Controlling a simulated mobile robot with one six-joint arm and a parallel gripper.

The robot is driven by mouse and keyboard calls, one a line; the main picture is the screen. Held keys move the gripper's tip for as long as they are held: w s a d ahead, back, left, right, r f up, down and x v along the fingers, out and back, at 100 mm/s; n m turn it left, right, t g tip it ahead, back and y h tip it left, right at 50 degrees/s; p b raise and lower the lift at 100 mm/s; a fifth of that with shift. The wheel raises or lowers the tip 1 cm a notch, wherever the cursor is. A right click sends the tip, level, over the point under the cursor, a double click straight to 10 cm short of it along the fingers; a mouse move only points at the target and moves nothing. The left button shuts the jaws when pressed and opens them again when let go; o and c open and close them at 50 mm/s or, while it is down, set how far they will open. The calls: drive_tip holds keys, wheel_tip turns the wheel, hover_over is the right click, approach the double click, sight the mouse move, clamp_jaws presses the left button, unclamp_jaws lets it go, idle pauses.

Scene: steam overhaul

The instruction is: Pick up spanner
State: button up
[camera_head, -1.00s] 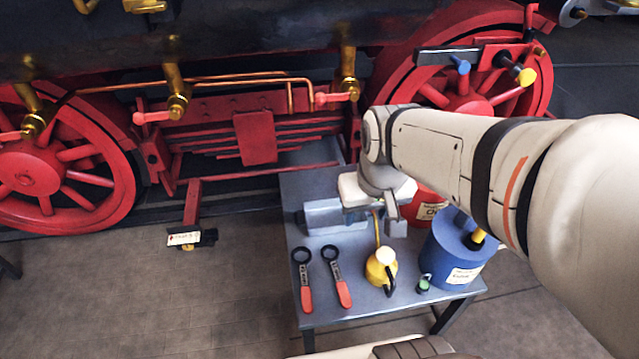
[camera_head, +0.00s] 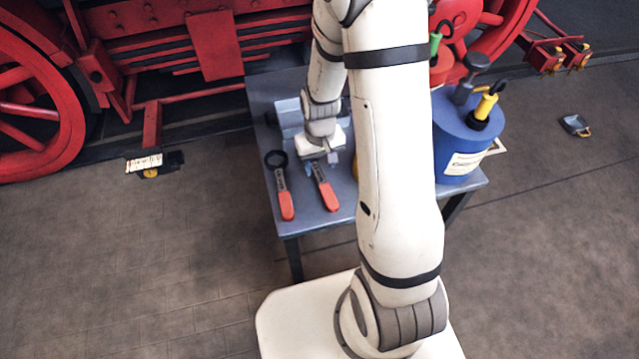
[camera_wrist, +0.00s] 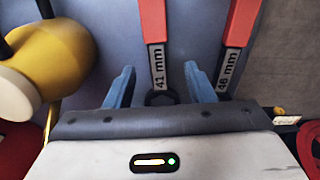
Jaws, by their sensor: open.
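Two spanners with red handles lie side by side on the grey-blue table (camera_head: 300,221). The spanner labelled 41 mm (camera_head: 328,194) is the right one in the head view. Its ring end is hidden there by my gripper (camera_head: 321,160). In the wrist view the 41 mm spanner (camera_wrist: 156,50) lies between the two blue fingers of my gripper (camera_wrist: 158,76), which are open with a gap on both sides. Its dark ring shows at the palm edge. The spanner labelled 46 mm (camera_head: 285,199) is outside the fingers, just past the right finger in the wrist view (camera_wrist: 229,65).
A yellow can (camera_wrist: 52,55) stands left of the fingers in the wrist view. Red locomotive wheels and frame (camera_head: 212,48) rise behind.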

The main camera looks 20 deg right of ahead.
sight(322, 181)
drive_tip(key=f, duration=0.2)
drive_tip(key=f+b, duration=0.1)
drive_tip(key=f, duration=0.1)
drive_tip(key=f+b, duration=0.1)
drive_tip(key=f, duration=0.1)
drive_tip(key=shift+s+d+f, duration=0.1)
drive_tip(key=shift+s+d, duration=0.05)
drive_tip(key=shift+d, duration=0.1)
drive_tip(key=shift+c, duration=0.2)
clamp_jaws()
idle(0.9)
